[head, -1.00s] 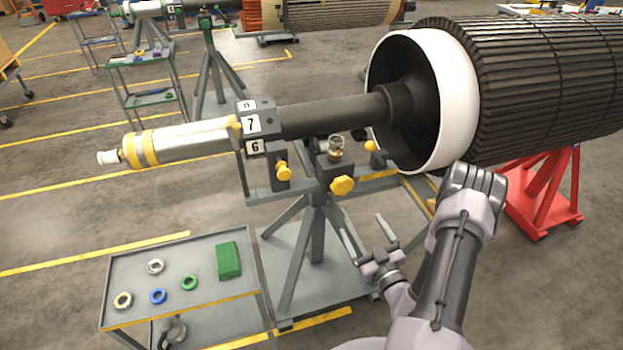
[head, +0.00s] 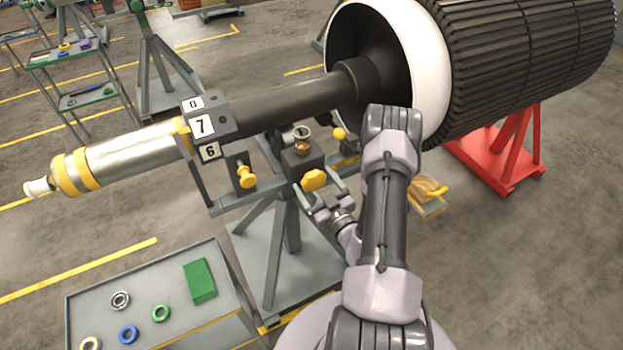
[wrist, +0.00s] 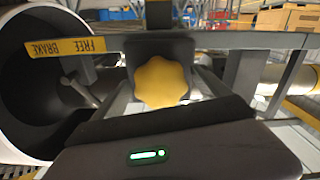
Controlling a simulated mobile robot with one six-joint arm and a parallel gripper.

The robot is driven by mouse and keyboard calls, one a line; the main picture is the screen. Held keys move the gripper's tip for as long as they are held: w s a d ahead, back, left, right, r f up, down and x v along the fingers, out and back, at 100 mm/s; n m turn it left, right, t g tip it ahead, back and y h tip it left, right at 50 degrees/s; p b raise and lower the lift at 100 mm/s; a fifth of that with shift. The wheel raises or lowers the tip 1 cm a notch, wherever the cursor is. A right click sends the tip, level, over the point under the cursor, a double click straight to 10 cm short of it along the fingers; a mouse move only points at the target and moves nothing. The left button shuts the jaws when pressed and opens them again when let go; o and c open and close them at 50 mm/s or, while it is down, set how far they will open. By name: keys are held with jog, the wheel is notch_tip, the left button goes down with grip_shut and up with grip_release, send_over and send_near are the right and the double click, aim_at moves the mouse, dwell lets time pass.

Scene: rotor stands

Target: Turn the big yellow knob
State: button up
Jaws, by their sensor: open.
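The big yellow knob (head: 314,180) has a lobed rim and sits on the front of a dark block on the rotor stand. In the wrist view the big knob (wrist: 161,82) faces me near the middle, above the dark gripper body. My gripper (head: 318,190) is open and empty, just in front of and below the knob. Its fingers point at the knob, one to each side in the wrist view. I cannot tell whether the tips reach past its rim or touch it.
A smaller yellow knob (head: 246,176) is to the left, and a yellow ball-ended lever (head: 339,133) is above right. A glass cup (head: 302,138) tops the block. The white-rimmed rotor (head: 440,70) is close by my arm. A grey cart (head: 120,275) stands front left.

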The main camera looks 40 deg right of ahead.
jog(key=shift+s, duration=0.1)
jog(key=c, duration=1.4)
jog(key=n, duration=0.4)
jog(key=shift+r+p, duration=0.1)
jog(key=shift+p, duration=0.3)
jog(key=n, duration=0.4)
jog(key=shift+n, duration=0.3)
jog(key=n, duration=0.4)
jog(key=shift+n, duration=2.5)
